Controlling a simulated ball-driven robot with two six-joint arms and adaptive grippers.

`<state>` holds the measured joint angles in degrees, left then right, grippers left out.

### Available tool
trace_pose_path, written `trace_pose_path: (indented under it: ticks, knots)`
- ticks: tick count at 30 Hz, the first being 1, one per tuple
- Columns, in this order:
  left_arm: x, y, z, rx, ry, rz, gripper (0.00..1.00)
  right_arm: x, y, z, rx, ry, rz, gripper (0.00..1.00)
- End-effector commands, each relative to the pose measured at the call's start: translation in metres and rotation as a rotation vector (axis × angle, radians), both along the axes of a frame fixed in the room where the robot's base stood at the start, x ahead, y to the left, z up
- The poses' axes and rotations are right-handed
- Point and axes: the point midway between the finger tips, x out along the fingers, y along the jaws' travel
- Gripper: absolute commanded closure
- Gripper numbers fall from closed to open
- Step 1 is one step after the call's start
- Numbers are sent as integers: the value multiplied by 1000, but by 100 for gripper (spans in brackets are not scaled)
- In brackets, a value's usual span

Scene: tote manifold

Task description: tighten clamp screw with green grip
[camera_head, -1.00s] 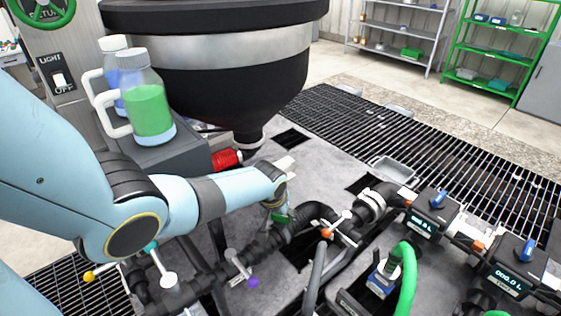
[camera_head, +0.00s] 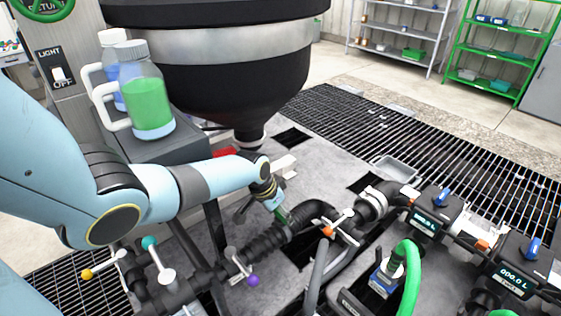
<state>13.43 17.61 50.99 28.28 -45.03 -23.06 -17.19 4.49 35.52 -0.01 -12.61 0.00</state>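A small green grip (camera_head: 282,214) shows at the black hose joint below the hopper, partly hidden. The clamp screw itself cannot be made out. My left arm comes in from the left, and my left gripper (camera_head: 274,200) points down and right, with its tip close to the green grip. I cannot tell whether it touches the grip or how its fingers stand. My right gripper is not in view.
Valve handles with purple (camera_head: 253,280), orange (camera_head: 327,231), yellow (camera_head: 87,274) and teal (camera_head: 149,243) tips stand around the black pipes. A black hopper (camera_head: 225,85) hangs behind my arm. Bottles (camera_head: 148,105) stand at left. A green hose (camera_head: 409,280) rises at right.

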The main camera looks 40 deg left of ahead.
Motion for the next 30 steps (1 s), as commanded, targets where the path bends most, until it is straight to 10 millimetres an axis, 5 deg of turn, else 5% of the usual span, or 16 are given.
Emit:
trace_pose_path:
  ticks: [10,11,16,30]
  knots:
    - [-1,0,0,2,2,-6,80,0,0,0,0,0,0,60]
    - [-1,0,0,2,2,-6,45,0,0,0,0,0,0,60]
    - [-1,0,0,2,2,-5,23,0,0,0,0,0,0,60]
    - [-5,2,12,3,-1,-4,23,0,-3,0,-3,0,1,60]
